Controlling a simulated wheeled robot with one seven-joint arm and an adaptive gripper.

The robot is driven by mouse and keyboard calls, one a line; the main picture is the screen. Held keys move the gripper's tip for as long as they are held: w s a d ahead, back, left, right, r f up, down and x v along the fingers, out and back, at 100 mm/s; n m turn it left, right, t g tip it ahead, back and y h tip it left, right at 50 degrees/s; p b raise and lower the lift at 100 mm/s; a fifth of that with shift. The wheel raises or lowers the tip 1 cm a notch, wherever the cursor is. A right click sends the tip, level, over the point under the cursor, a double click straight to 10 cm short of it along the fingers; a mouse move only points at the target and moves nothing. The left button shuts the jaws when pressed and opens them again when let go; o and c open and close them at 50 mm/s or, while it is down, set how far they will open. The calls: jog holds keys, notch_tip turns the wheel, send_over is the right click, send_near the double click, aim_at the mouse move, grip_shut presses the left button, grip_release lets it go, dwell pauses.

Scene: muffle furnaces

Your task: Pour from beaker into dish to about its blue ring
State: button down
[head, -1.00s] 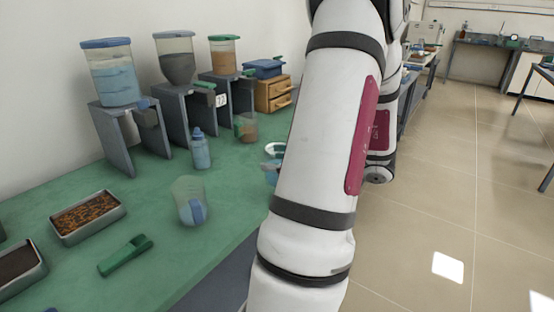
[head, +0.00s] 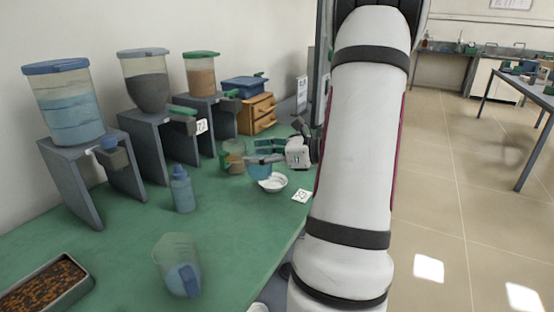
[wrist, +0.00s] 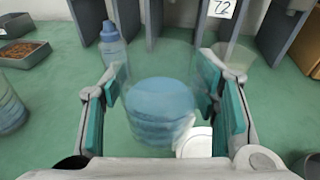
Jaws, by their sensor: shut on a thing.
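My gripper (head: 268,151) is shut on a clear beaker (head: 259,170) with blue contents. In the wrist view, the beaker (wrist: 158,112) sits between the two green finger pads (wrist: 160,84) and looks about upright. A small white dish (head: 273,185) stands on the green bench, just below and to the right of the beaker in the head view. In the wrist view, the dish (wrist: 196,143) is partly hidden behind the beaker. Its blue ring cannot be made out, and I see no blue in it.
A clear jug with blue contents (head: 178,268) stands near the front. A blue bottle (head: 182,190) and a jar with brown contents (head: 234,157) stand near the beaker. Hoppers on grey stands (head: 64,105) line the back.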

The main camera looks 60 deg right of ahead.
jog(key=shift+d+f+b, duration=0.25)
jog(key=shift+f+b, duration=0.25)
jog(key=shift+f, duration=0.05)
jog(key=shift+f+b, duration=1.45)
jog(key=shift+f, duration=0.1)
jog(key=shift+a+r+m+p, duration=0.2)
jog(key=shift+r+m+p, duration=0.2)
jog(key=shift+m+p, duration=0.3)
jog(key=shift+f, duration=0.1)
jog(key=shift+a+r+m+t+y+p, duration=0.2)
jog(key=shift+m+p, duration=0.45)
jog(key=shift+p, duration=0.75)
jog(key=shift+d+r+m+t+y+p, duration=0.1)
jog(key=shift+m+y+p, duration=0.2)
jog(key=shift+m+p, duration=0.75)
jog(key=shift+f+m+t+y+p, duration=0.15)
jog(key=shift+m+t+y+p, duration=0.25)
jog(key=shift+m+p, duration=1.45)
jog(key=shift+d+f+m+t+p, duration=0.25)
jog(key=shift+d+m+t+p, duration=0.1)
jog(key=shift+p, duration=1.1)
